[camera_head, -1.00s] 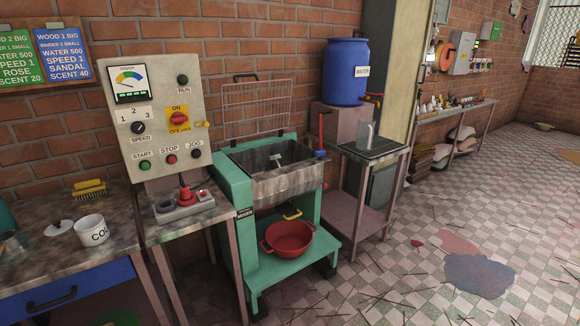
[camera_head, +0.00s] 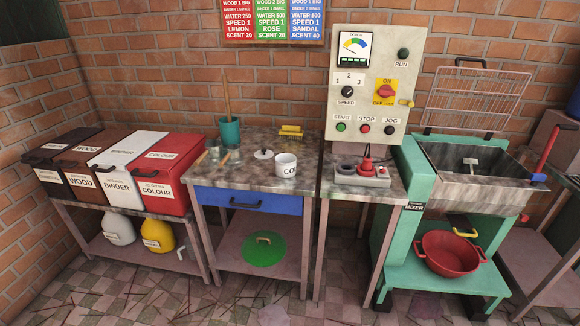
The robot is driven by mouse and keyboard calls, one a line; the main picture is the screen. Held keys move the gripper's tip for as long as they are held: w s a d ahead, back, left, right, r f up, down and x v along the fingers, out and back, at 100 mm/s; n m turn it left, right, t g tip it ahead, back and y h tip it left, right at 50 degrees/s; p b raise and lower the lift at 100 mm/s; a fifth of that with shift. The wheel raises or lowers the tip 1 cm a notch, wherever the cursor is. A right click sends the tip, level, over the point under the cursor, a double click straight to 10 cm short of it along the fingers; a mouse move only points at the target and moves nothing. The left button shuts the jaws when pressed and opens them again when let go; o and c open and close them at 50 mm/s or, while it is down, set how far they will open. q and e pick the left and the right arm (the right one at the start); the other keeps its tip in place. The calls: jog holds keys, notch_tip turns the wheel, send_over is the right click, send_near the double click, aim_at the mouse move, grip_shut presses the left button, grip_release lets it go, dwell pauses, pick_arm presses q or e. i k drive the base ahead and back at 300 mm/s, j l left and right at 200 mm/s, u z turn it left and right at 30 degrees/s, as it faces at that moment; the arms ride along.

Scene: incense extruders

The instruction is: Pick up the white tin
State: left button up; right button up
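A white tin (camera_head: 287,166) with dark letters starting "CO" stands upright on the worktop of the table with the blue drawer, near its right end. The rest of its lettering is cut off by the curve of its side. A small white lid (camera_head: 264,154) with a dark knob lies on the worktop just left of the tin. Neither of my grippers is in view, and nothing touches the tin.
The worktop (camera_head: 240,180) also holds a teal pot (camera_head: 230,132), clear glasses and a yellow brush (camera_head: 291,131). Labelled bins (camera_head: 167,187) stand left. The control panel (camera_head: 372,90) and green mixer (camera_head: 400,225) stand right. Patterned floor lies in front.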

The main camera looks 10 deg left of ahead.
aim_at(286, 166)
jog(key=i+l+u, duration=0.6)
jog(key=l, duration=0.25)
jog(key=i+l+u, duration=0.1)
jog(key=l+u, duration=0.2)
jog(key=l, duration=0.2)
jog(key=i+l+u, duration=0.15)
jog(key=l+u, duration=0.15)
jog(key=l, duration=0.25)
jog(key=l+u, duration=0.3)
jog(key=l, duration=0.3)
jog(key=l+u, duration=0.3)
jog(key=l, duration=0.3)
jog(key=i, duration=0.05)
